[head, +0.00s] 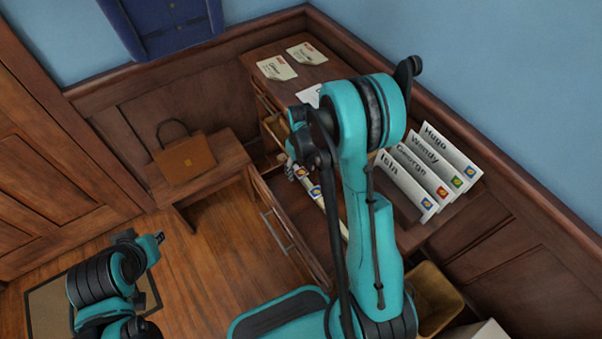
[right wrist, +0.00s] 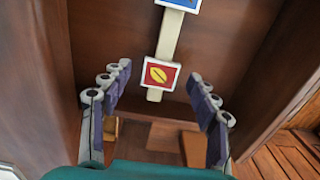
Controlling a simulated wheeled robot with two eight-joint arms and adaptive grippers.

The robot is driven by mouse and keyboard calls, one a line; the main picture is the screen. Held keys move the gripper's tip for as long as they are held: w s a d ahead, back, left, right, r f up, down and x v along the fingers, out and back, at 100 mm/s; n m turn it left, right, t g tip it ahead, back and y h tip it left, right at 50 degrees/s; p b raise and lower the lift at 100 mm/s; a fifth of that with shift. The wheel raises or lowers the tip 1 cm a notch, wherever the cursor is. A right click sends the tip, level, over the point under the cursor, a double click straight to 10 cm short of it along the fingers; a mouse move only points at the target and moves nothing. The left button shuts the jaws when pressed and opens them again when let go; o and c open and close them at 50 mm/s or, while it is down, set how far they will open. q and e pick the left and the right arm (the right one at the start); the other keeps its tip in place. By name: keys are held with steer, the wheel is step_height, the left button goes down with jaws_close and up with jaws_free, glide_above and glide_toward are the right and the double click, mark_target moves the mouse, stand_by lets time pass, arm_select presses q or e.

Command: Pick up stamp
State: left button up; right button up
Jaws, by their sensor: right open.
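A red stamp with a yellow oval (right wrist: 160,75) lies on a pale strip (right wrist: 168,38) inside a wooden drawer in the right wrist view. A blue stamp (right wrist: 180,4) lies farther along the strip, cut by the frame edge. In the head view the blue stamp (head: 315,190) shows on the strip in the open drawer, near my right gripper (head: 292,168). In the right wrist view my right gripper (right wrist: 157,108) is open and empty, its fingers either side of the red stamp's line and short of it. My left gripper (head: 158,238) is at the lower left, its jaws too small to judge.
Envelopes marked Isla (head: 402,187), George, Wendy and Hugo (head: 450,152) stand on the desk, each with a stamp. Loose papers (head: 277,68) lie at its far end. A brown bag (head: 186,158) sits on a bench (head: 225,150). A bin (head: 436,295) stands below the desk.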

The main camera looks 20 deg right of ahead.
mark_target(301, 172)
steer(key=shift+f, duration=0.1)
stand_by(0.3)
steer(key=c, duration=0.8)
steer(key=shift+c, duration=0.2)
steer(key=shift+r+p, duration=0.3)
step_height(301, 172, up, 4)
steer(key=shift+r+p, duration=0.1)
steer(key=shift+p, duration=0.95)
steer(key=s+a+r+p, duration=0.3)
steer(key=s+r, duration=0.3)
steer(key=s, duration=0.4)
steer(key=shift+s+a+r, duration=0.4)
steer(key=shift+a, duration=0.25)
